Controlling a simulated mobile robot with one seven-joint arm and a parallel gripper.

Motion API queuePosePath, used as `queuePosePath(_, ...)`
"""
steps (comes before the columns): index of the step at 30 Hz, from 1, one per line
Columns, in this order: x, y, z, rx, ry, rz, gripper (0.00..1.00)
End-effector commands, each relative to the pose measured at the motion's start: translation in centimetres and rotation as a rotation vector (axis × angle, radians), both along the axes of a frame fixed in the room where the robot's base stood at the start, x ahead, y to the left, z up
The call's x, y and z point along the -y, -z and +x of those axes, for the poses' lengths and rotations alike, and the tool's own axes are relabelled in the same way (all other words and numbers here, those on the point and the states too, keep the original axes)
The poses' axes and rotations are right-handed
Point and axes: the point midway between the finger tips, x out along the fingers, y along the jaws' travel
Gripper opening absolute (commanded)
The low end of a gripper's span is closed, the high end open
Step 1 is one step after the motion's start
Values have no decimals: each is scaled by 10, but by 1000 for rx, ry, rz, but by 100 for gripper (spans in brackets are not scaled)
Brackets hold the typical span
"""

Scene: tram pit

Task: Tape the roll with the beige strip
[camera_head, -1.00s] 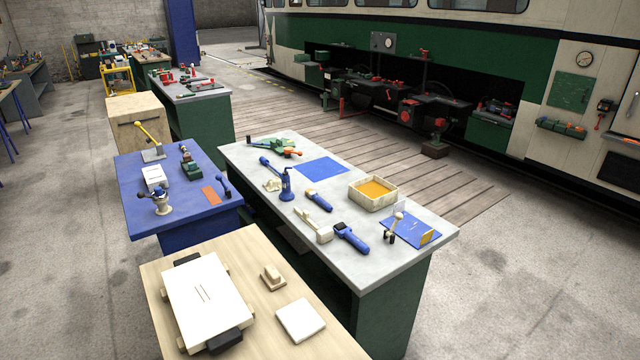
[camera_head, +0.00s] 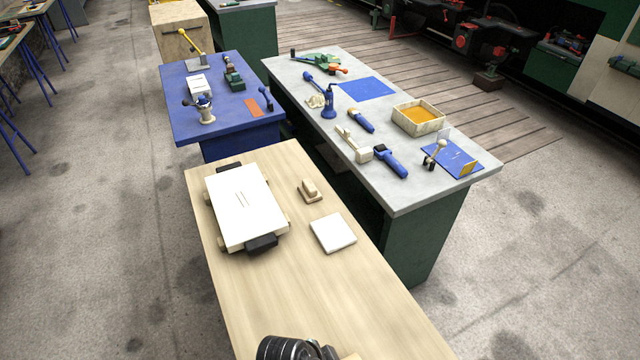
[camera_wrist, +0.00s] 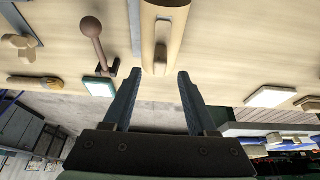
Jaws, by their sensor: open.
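My gripper (camera_wrist: 158,105) is open in the wrist view, with its two dark fingers apart and nothing between their tips. I cannot tell whether this is the roll, the beige strip or both. In the head view, a dark rounded part of my arm shows at the bottom edge; the gripper fingers and the long piece are not clearly seen there.
The wooden table (camera_head: 290,290) bears a white board (camera_head: 243,207), a small beige block (camera_head: 310,190) and a white tile (camera_head: 333,232). The wrist view shows a brown ball-topped lever (camera_wrist: 92,32) and a brush (camera_wrist: 35,81) to the left. A grey bench (camera_head: 455,195) stands behind.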

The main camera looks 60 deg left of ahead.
Motion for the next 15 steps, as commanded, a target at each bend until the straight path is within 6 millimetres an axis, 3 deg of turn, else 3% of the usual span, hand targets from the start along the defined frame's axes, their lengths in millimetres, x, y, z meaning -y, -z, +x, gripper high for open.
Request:
queuePosePath(9,-2,-54,-23,1,-1,3,58)
queuePosePath(15,-3,-76,-32,0,1,1,58)
